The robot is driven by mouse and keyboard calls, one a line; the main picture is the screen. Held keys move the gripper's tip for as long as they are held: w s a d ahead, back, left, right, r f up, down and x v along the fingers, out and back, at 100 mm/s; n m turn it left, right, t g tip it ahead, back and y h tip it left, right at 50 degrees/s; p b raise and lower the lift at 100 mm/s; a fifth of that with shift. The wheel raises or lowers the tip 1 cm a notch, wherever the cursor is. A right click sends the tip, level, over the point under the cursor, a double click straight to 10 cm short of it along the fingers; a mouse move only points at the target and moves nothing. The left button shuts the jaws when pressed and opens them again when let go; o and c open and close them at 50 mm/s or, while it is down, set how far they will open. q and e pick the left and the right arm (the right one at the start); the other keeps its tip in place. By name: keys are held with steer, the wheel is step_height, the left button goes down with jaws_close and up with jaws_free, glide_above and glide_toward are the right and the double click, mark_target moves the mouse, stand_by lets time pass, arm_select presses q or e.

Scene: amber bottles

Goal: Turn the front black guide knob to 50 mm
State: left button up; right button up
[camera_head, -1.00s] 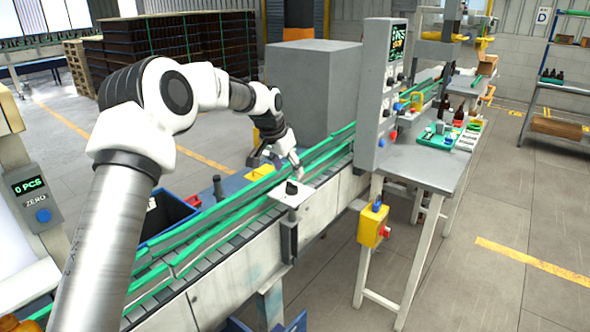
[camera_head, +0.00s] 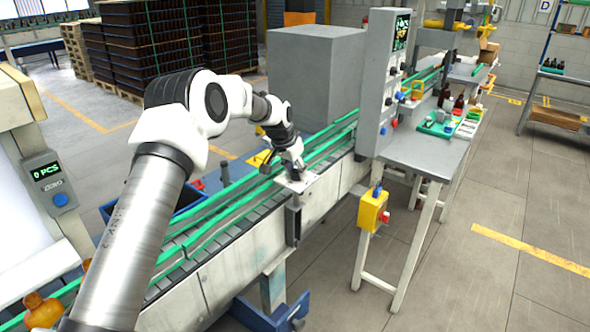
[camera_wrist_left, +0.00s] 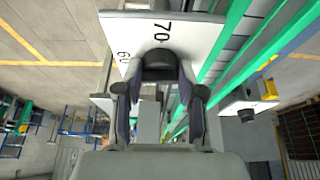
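The front black guide knob (camera_wrist_left: 160,64) sits on a white scale plate (camera_wrist_left: 190,35) in the left wrist view. The marks 70 and 60 are readable there; the knob's pointer is hidden. My left gripper (camera_wrist_left: 160,85) is open, with a finger on each side of the knob; I cannot tell whether they touch it. In the head view my left gripper (camera_head: 293,172) is down over the plate (camera_head: 306,182) at the conveyor's near side and hides the knob. My right gripper is not in view.
Green guide rails (camera_head: 235,198) run along the conveyor. A second plate with a dark knob (camera_wrist_left: 246,114) shows at the right in the wrist view. A grey control cabinet (camera_head: 378,90) and a yellow switch box (camera_head: 372,210) stand to the right.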

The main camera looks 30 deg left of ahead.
arm_select(q)
steer(key=shift+r, duration=0.15)
steer(key=shift+r, duration=0.1)
